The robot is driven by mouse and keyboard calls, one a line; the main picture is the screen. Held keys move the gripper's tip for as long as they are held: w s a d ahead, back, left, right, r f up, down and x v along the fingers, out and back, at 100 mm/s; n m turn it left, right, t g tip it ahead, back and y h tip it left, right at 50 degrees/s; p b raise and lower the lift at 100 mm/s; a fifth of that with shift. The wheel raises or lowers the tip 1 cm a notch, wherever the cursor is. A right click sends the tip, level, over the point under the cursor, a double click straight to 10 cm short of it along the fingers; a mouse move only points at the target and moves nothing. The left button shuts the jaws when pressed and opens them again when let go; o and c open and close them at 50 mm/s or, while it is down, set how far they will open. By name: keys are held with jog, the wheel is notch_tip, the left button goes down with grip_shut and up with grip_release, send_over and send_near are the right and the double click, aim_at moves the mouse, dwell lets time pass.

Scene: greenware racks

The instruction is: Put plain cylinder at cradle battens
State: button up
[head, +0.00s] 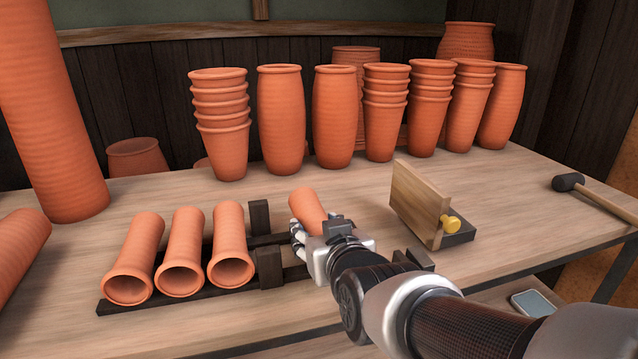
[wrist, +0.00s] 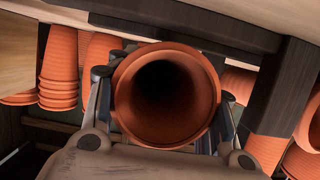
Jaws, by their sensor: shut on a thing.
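A plain terracotta cylinder (head: 306,207) is held in my gripper (head: 318,238) over or on the right part of the dark cradle battens (head: 285,238). I cannot tell whether it touches them. In the wrist view its open rim (wrist: 167,140) faces the camera, with my gripper's fingers on both sides. Its lower part is hidden behind my gripper in the head view. Dark wood (wrist: 278,95) shows close above and right of it in the wrist view. Three similar cylinders (head: 183,242) lie side by side on the battens' left part, beyond an upright divider (head: 268,268).
Tall vases (head: 280,120) and stacked cups (head: 221,140) line the back of the table. A wooden board on a dark base with a yellow knob (head: 418,203) stands right of my gripper. A mallet (head: 568,183) lies far right. A tall terracotta column (head: 50,120) stands left.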

jog(key=shift+f+b, duration=0.55)
jog(key=o, duration=1.5)
jog(key=shift+o, duration=0.6)
jog(key=shift+f, duration=0.1)
jog(key=shift+o, duration=0.8)
jog(key=shift+s, duration=0.15)
jog(key=shift+v, duration=2.85)
